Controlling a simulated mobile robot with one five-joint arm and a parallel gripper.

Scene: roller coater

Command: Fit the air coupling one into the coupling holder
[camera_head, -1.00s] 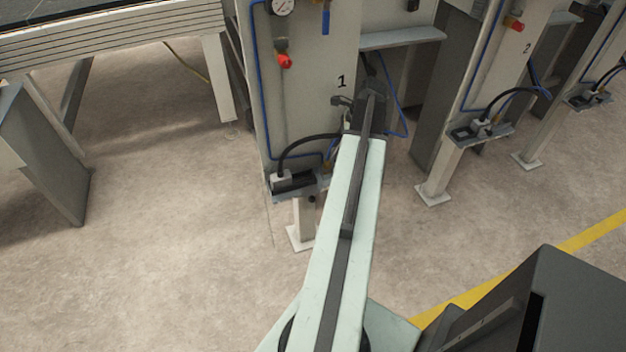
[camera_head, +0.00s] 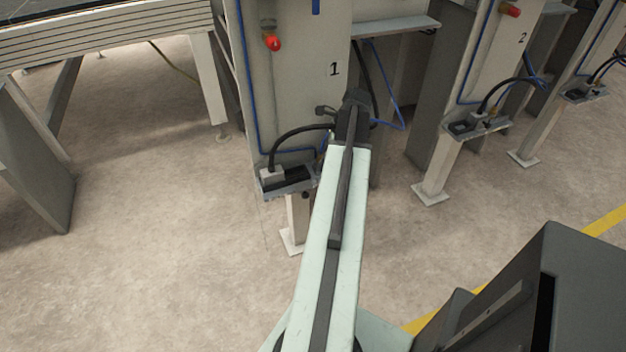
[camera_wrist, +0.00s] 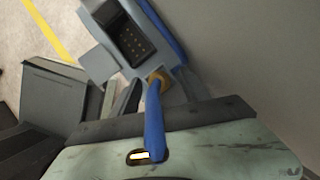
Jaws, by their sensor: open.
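The brass air coupling (camera_wrist: 157,77) on the end of a blue hose (camera_wrist: 154,120) shows in the wrist view. It lies between the spread fingers of my gripper (camera_wrist: 160,87), which is open; whether a finger touches it cannot be told. A blue-grey bracket (camera_wrist: 96,62) with a black, several-holed socket block is just beyond the coupling. The coupling holder cannot be picked out for sure. In the head view the bracket (camera_head: 270,189) is low on the panel marked 1, left of my arm's end. My arm hides the coupling there.
The panel marked 1 (camera_head: 295,100) stands directly before my arm, with a black cable (camera_head: 290,132) looping to a grey plug. Similar stations stand to the right. A bench (camera_head: 120,40) is at upper left. The floor (camera_head: 150,260) at lower left is clear.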

